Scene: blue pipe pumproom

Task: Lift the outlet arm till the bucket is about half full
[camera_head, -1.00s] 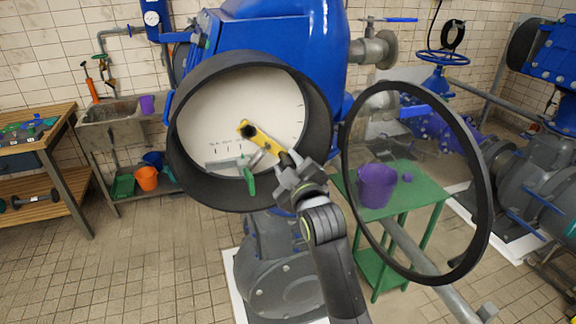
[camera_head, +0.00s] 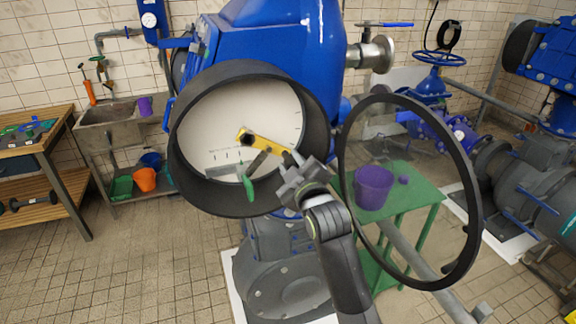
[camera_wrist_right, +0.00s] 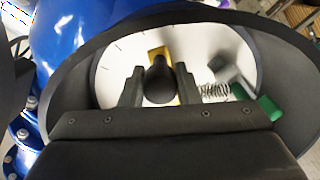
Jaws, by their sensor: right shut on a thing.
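A yellow arm (camera_head: 265,142) pivots on a white dial face (camera_head: 281,110) inside a deep black round housing (camera_head: 318,113). It slopes down to the right, with a dark knob (camera_wrist_right: 160,82) at its outer end. My right gripper (camera_head: 290,168) is shut on this knob, one finger on each side in the wrist view. A grey piece with a green end (camera_head: 248,187) hangs below the arm. A purple bucket (camera_head: 373,187) stands upright on a green table (camera_head: 418,188), seen through the open round cover. I cannot tell its fill level. My left gripper is not in view.
The glazed cover ring (camera_head: 474,200) stands open right of my right arm. An orange bucket (camera_head: 145,180) sits on the shelf under a stone sink (camera_head: 110,124). Blue pump machinery (camera_head: 262,40) stands behind the housing. The tiled floor at the lower left is clear.

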